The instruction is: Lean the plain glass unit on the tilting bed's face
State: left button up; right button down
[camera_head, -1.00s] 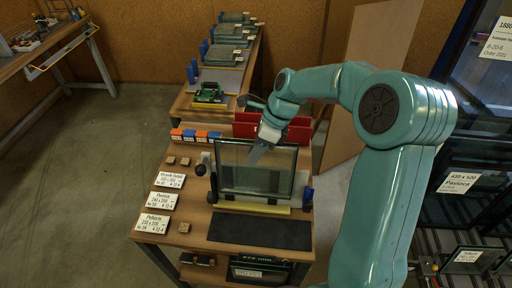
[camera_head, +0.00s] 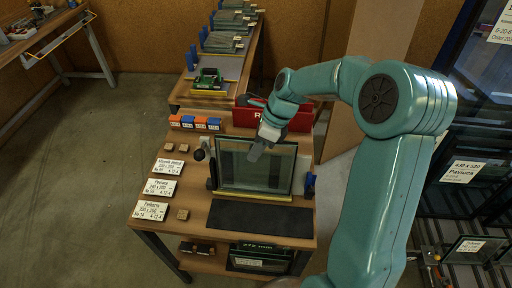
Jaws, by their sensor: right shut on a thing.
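The plain glass unit (camera_head: 270,172) stands near upright, leaning back a little, over the bed on the wooden table. Its lower edge is close to the yellow strip (camera_head: 262,197) at the bed's foot; I cannot tell whether it touches. The tilting bed's face lies behind the glass and shows only through it. My right gripper (camera_head: 257,151) is at the top edge of the glass, shut on it, with the arm reaching in from the right. My left gripper does not show.
A dark mat (camera_head: 260,217) lies in front of the bed. White label cards (camera_head: 161,188) and small wooden blocks line the table's left side. A red bin (camera_head: 250,115) and blue and orange blocks (camera_head: 195,122) stand behind. Glass racks (camera_head: 465,185) fill the right.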

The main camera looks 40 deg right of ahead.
jog(key=shift+s+a+f, duration=0.15)
jog(key=shift+s+f, duration=0.05)
jog(key=shift+f, duration=0.05)
jog(key=c, duration=1.1)
grip_release()
jog(key=shift+o, duration=1.4)
jog(key=shift+s+a+r, duration=0.1)
jog(key=shift+s+a, duration=0.05)
jog(key=shift+d, duration=0.2)
jog(key=shift+a, duration=0.1)
jog(key=v, duration=1.6)
jog(key=shift+w+r, duration=0.3)
jog(key=shift+r, duration=0.1)
